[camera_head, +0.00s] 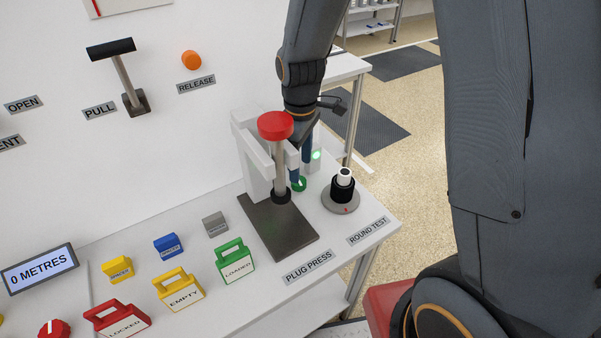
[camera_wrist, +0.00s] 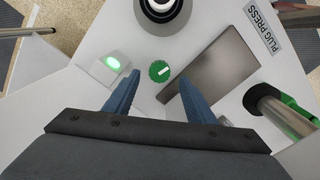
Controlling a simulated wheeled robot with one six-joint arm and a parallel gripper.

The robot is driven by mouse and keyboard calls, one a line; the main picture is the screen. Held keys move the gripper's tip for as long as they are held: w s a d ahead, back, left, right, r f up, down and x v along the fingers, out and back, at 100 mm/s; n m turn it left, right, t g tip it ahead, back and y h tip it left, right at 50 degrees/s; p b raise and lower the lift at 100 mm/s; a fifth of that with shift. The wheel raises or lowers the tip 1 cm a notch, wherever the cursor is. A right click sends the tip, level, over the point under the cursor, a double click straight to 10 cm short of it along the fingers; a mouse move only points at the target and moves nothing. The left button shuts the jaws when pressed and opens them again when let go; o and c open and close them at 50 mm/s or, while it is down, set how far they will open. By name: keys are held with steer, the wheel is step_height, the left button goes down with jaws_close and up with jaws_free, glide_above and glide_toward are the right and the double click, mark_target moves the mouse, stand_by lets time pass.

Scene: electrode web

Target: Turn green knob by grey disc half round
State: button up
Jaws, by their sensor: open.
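The green knob (camera_wrist: 160,71) is a small round knob with a white bar mark, seen from above in the wrist view. In the head view the green knob (camera_head: 300,184) shows only partly, behind my finger and right of the plug press. The grey disc (camera_head: 341,206) lies to its right, carrying a black and white cylinder. The disc also shows at the top of the wrist view (camera_wrist: 185,24). My gripper (camera_wrist: 158,76) is open, with one blue finger on each side of the knob in that view. A gap shows on both sides, so no grip is seen.
The plug press (camera_head: 268,212) with its red top stands left of my gripper. A white box with a lit green lamp (camera_wrist: 113,63) is close to my finger. Several coloured tagged blocks, such as the green LOADED block (camera_head: 235,262), sit at the front left.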

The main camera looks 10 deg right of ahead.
steer(key=shift+r, duration=1.1)
steer(key=shift+s+d+r, duration=0.1)
steer(key=shift+s+d, duration=0.05)
steer(key=shift+d, duration=0.1)
steer(key=s+d+r+m+t, duration=0.1)
steer(key=s+d+r+m, duration=0.3)
steer(key=s+d+m, duration=0.5)
steer(key=s+m, duration=0.2)
steer(key=s, duration=0.1)
steer(key=shift+d+r, duration=0.15)
steer(key=shift+r, duration=0.05)
